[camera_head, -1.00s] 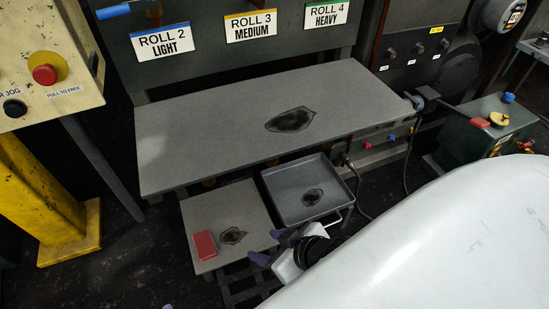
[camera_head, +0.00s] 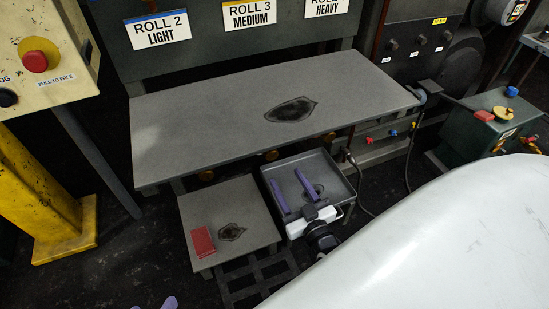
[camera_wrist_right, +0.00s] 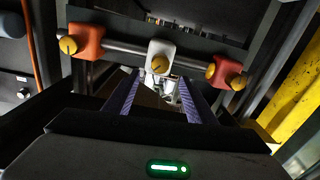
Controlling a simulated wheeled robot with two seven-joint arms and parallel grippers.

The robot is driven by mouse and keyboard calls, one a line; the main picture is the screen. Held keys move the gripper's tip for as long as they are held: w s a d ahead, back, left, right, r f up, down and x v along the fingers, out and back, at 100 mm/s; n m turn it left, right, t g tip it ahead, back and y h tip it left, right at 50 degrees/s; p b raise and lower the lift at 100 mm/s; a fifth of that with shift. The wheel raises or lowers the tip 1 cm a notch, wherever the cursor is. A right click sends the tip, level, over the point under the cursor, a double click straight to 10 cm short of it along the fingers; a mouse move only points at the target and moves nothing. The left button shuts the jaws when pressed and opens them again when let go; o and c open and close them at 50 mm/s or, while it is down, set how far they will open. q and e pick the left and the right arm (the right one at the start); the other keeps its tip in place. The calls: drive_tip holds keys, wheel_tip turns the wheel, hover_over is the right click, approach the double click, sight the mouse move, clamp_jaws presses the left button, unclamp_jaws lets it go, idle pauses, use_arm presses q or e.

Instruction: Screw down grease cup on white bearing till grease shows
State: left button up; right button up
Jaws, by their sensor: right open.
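In the right wrist view the white bearing (camera_wrist_right: 162,48) sits at the middle of a metal shaft, with a brass grease cup (camera_wrist_right: 160,64) on its front. My right gripper (camera_wrist_right: 159,82) is open and empty; its two purple fingers point toward the bearing, with the cup apart from them and between their lines. In the head view the right gripper (camera_head: 286,177) is over the dark tray, below the grey table's front edge. Small brass cups (camera_head: 271,155) peek out under that edge; the white bearing is hidden there. Purple tips of my left gripper (camera_head: 157,304) barely show at the bottom edge.
Red-orange bearings with brass cups flank the white one, left (camera_wrist_right: 86,41) and right (camera_wrist_right: 225,72). The grey table (camera_head: 220,120) overhangs. A yellow post (camera_head: 40,195) stands left.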

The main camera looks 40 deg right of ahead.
sight(273, 156)
drive_tip(key=b+x, duration=0.3)
drive_tip(key=x, duration=0.5)
drive_tip(key=shift+w, duration=0.3)
use_arm(q)
drive_tip(key=shift+w+d+r+t+h, duration=0.1)
drive_tip(key=shift+d+r+t+h, duration=0.15)
drive_tip(key=shift+d+r+h, duration=0.35)
drive_tip(key=shift+w+d+r+t+h, duration=0.1)
drive_tip(key=shift+d+r+t+h, duration=0.15)
drive_tip(key=shift+r, duration=0.5)
use_arm(e)
drive_tip(key=shift+w+d, duration=0.15)
drive_tip(key=shift+w, duration=0.35)
drive_tip(key=c, duration=1.1)
drive_tip(key=shift+o, duration=0.2)
drive_tip(key=shift+m, duration=0.3)
